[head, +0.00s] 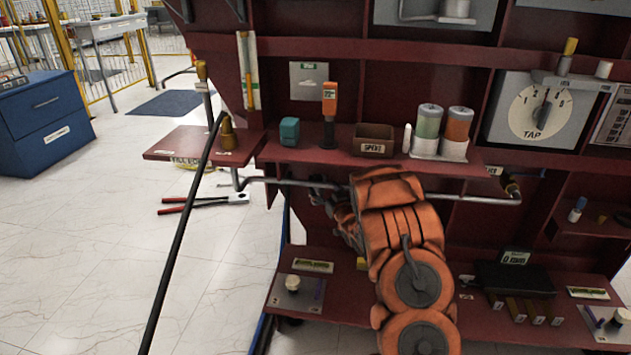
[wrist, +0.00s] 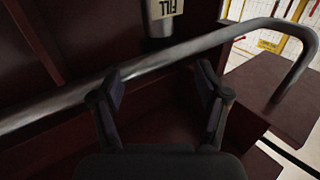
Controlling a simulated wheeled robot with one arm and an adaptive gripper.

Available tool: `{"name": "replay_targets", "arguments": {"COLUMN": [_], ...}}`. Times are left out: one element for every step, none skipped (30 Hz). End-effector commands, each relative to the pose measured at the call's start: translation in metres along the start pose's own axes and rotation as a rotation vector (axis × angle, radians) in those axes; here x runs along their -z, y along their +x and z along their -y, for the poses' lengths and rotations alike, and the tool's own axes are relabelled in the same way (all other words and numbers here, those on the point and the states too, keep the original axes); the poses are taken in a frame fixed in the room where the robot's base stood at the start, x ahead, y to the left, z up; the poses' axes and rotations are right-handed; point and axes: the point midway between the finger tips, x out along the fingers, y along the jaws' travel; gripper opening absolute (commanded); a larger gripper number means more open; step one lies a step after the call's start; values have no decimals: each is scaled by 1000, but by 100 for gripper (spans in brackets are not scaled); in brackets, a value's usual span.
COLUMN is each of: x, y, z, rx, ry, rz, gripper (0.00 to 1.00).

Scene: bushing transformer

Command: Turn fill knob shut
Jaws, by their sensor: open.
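A pale grey cylinder with an upside-down FILL label (wrist: 164,16) shows at the top of the wrist view, cut by the frame edge. I cannot make out the fill knob itself there. My gripper (wrist: 163,84) is open and empty, its fingertips in front of a grey metal pipe (wrist: 205,46); I cannot tell whether they touch it. In the head view my orange arm hides most of the gripper, near the pipe (head: 266,181) under the middle shelf. A brass fitting (head: 510,187) sits at the pipe's right end.
The dark red shelf (head: 300,153) above the pipe holds a teal block (head: 289,131), an orange-topped device (head: 329,108), a small box (head: 373,140) and two canisters. A side ledge (head: 180,145) bears a brass piece (head: 228,134). A black rod (head: 180,235) slants across the left.

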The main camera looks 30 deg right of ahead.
Motion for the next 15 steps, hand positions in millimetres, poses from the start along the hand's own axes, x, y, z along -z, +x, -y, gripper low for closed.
{"name": "replay_targets", "arguments": {"x": [-1, -1, -1, -1, -1, -1, -1, -1, -1, -1, -1, -1, -2, -2, -2], "y": [5, 8, 11, 15, 18, 22, 26, 30, 35, 39, 42, 46, 50, 53, 57], "z": [0, 1, 1, 1, 1, 1, 0, 0, 0, 0, 0, 0, 0, 0, 0], "rx": [1, 1, 1, 1, 1, 1, 1, 1, 0, 0, 0, 0, 0, 0, 0], "ry": [-1, -1, -1, -1, -1, -1, -2, -2, -2, -2, -1, 0, -1, -1, -1], "rz": [-1, 0, 0, 0, -1, -1, -2, -2, -2, -1, -1, -1, -1, -1, -1], "gripper": [75, 75, 75, 75, 75, 75, 75, 75, 75, 75, 75, 75, 75, 75, 75]}}
